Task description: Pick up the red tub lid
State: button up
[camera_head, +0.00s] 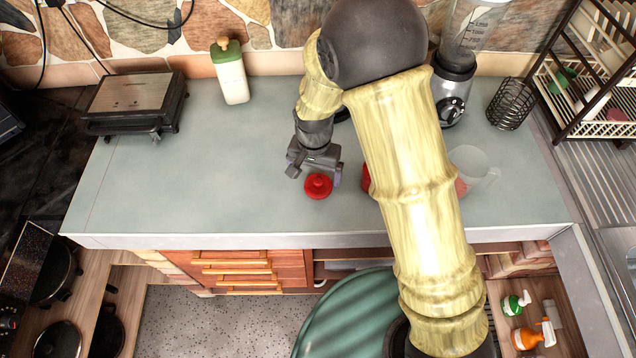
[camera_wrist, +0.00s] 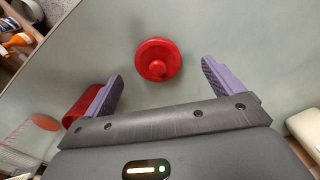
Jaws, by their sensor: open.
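The red tub lid (camera_head: 318,186) lies on the grey-green counter, a round disc with a raised knob in its middle. In the wrist view the lid (camera_wrist: 158,60) is ahead of my fingertips, between their lines and apart from both. My gripper (camera_head: 315,165) is just behind the lid in the head view. Its two purple-grey fingers (camera_wrist: 160,78) are spread open with nothing between them.
A red container (camera_wrist: 88,104) is close beside the left finger in the wrist view; my arm mostly hides it in the head view. A clear jug (camera_head: 468,165) stands right of my arm. The counter left of the lid is clear.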

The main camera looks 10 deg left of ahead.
aim_at(318, 182)
jog(key=shift+f, duration=0.1)
jog(key=shift+w+d+f+p, duration=0.15)
jog(key=shift+f+p, duration=0.3)
jog(key=shift+f, duration=0.85)
jog(key=shift+w+d+f+p, duration=0.15)
jog(key=shift+f+p, duration=0.3)
jog(key=shift+f, duration=0.8)
jog(key=shift+s, duration=0.1)
jog(key=c, duration=1)
